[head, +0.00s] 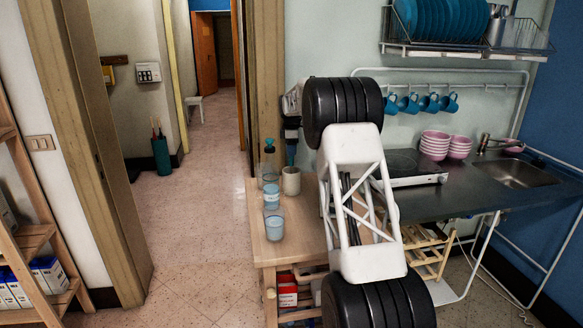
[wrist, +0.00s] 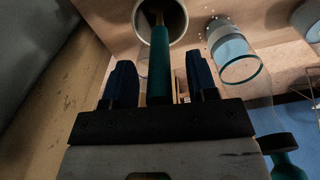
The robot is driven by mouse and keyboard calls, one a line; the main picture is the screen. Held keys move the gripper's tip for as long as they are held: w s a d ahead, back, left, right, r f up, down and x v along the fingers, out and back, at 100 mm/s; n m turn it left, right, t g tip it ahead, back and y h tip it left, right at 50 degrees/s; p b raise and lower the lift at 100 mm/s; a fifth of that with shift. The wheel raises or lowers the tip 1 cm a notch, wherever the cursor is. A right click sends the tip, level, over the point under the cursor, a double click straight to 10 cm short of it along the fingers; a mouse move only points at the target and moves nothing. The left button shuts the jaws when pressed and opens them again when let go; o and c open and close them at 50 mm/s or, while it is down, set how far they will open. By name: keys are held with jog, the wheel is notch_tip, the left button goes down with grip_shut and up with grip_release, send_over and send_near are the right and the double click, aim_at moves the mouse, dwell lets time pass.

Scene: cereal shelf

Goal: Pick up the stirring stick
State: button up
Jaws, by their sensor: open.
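My gripper (wrist: 160,82) is open, with one dark blue finger on each side of the handle. Gaps show between the handle and both fingers. In the head view the cup (head: 291,181) stands on the wooden table (head: 255,240), with my gripper (head: 291,152) just above it. The stick cannot be made out clearly there. Its lower end is hidden inside the cup.
A glass with a blue band (head: 272,199) and another glass (head: 275,228) stand beside the cup. A bottle (head: 268,160) is close behind. A dark counter (head: 440,200) with pink bowls (head: 435,145) lies to the right.

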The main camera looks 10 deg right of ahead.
jog(key=shift+c, duration=0.5)
grip_shut()
jog(key=shift+r, duration=0.15)
notch_tip(320, 180, up, 10)
jog(key=shift+f, duration=0.15)
dwell(0.5)
dwell(0.5)
